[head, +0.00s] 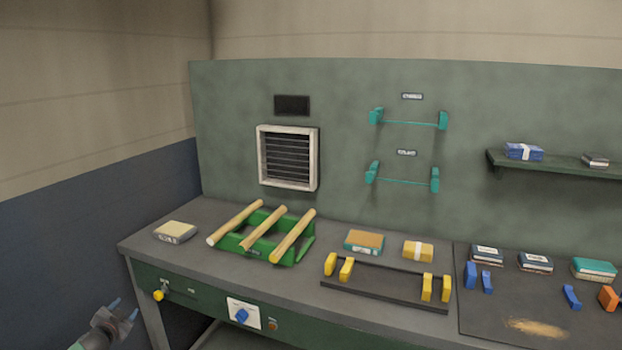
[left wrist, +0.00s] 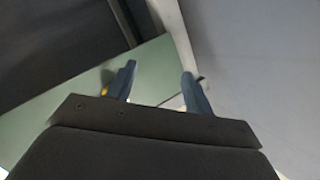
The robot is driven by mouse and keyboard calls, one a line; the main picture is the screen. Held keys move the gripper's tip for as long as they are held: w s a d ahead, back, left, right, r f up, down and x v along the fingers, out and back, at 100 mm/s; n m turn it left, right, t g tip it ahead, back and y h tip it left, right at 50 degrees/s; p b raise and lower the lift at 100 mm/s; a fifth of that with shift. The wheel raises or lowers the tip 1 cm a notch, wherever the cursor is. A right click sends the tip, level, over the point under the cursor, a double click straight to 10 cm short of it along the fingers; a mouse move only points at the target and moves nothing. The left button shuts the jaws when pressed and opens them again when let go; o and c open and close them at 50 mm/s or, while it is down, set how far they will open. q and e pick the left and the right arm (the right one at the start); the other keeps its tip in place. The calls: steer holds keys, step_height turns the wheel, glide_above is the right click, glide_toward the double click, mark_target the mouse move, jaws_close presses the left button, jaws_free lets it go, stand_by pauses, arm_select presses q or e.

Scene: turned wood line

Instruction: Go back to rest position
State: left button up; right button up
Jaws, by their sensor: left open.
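My left gripper (head: 126,314) is at the lower left of the head view, in front of the bench's left end and apart from it. Its two blue-grey fingers are spread with nothing between them. In the left wrist view the same gripper (left wrist: 158,88) shows its fingers wide apart and empty, with the green bench front and a pale surface behind. My right gripper is not in view.
The grey bench (head: 170,258) carries a green rack (head: 232,243) with three wooden rods, a black holder with yellow posts (head: 385,286), and several boxes. A yellow knob (head: 158,295) and a blue switch (head: 242,315) sit on the bench front. Teal brackets (head: 408,122) hang on the back panel.

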arm_select(q)
steer(key=s+d+r+n+g+y, duration=0.1)
steer(key=s+d+r+g+y, duration=0.25)
steer(key=d, duration=0.55)
steer(key=s+d+f+g+h, duration=0.1)
steer(key=s+d+f+g, duration=0.1)
steer(key=s+d, duration=0.7)
steer(key=s+d+f+g+h, duration=0.1)
steer(key=s+d+f+g, duration=0.15)
steer(key=s+d, duration=0.65)
steer(key=s+d+n+g+h, duration=0.1)
steer(key=s+d+g+h, duration=0.25)
steer(key=s+d, duration=1.5)
steer(key=s+d+f+g+h, duration=0.1)
steer(key=s+f, duration=0.1)
steer(key=s, duration=0.5)
steer(key=s+d+f+n+g, duration=0.1)
steer(key=s+d+f, duration=0.1)
steer(key=s, duration=0.5)
steer(key=shift+s+d+f+h, duration=0.3)
steer(key=shift+s+f+h, duration=0.1)
steer(key=shift+f, duration=0.45)
